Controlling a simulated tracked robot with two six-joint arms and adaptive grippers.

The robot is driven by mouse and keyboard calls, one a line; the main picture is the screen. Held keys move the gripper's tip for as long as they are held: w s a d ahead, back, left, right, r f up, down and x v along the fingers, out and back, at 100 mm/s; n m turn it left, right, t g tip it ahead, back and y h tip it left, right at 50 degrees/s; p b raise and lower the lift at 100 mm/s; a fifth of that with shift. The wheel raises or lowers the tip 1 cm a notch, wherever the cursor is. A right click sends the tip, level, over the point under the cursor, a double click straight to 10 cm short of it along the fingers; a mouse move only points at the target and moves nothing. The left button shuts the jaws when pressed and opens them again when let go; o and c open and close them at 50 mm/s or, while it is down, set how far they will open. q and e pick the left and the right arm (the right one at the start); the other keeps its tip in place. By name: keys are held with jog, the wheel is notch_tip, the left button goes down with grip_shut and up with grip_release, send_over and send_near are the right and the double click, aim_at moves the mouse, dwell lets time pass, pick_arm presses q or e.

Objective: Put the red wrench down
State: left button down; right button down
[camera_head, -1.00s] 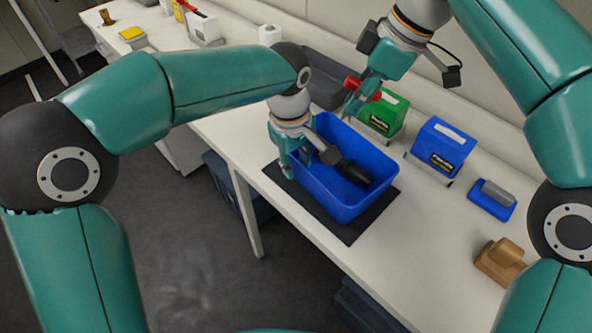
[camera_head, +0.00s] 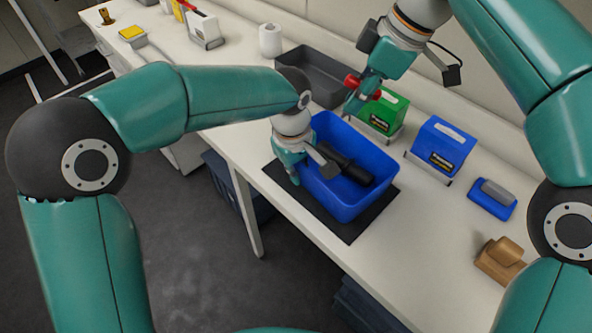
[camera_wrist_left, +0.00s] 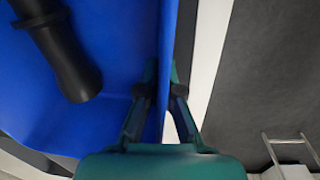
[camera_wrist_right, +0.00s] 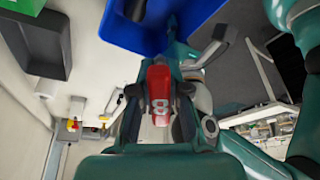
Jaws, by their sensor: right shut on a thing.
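The red wrench (camera_head: 352,81) is in my right gripper (camera_head: 354,104), held in the air above the back edge of the blue bin. In the right wrist view the red wrench (camera_wrist_right: 159,92), marked with an 8, lies between the fingers. My left gripper (camera_head: 293,176) is at the left wall of the blue bin (camera_head: 345,211). In the left wrist view its fingers (camera_wrist_left: 163,80) straddle the bin's wall and look open; contact with the wall is unclear. A black flashlight-like thing (camera_head: 349,171) lies inside the bin.
The bin stands on a dark mat (camera_head: 350,234) on the white table. A grey tray (camera_head: 318,77) is behind it. A green box (camera_head: 385,114), a blue box (camera_head: 441,146), a blue tool (camera_head: 492,199) and a wooden block (camera_head: 500,262) stand to the right.

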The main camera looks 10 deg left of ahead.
dwell(0.3)
jog(key=shift+n+h, duration=0.3)
jog(key=shift+n, duration=0.2)
jog(key=n, duration=0.1)
jog(key=n+h, duration=0.3)
jog(key=n, duration=0.6)
send_over(353, 194)
notch_tip(353, 194, down, 17)
jog(key=shift+r, duration=0.1)
jog(key=c, duration=1.2)
grip_release()
jog(key=shift+o, duration=0.2)
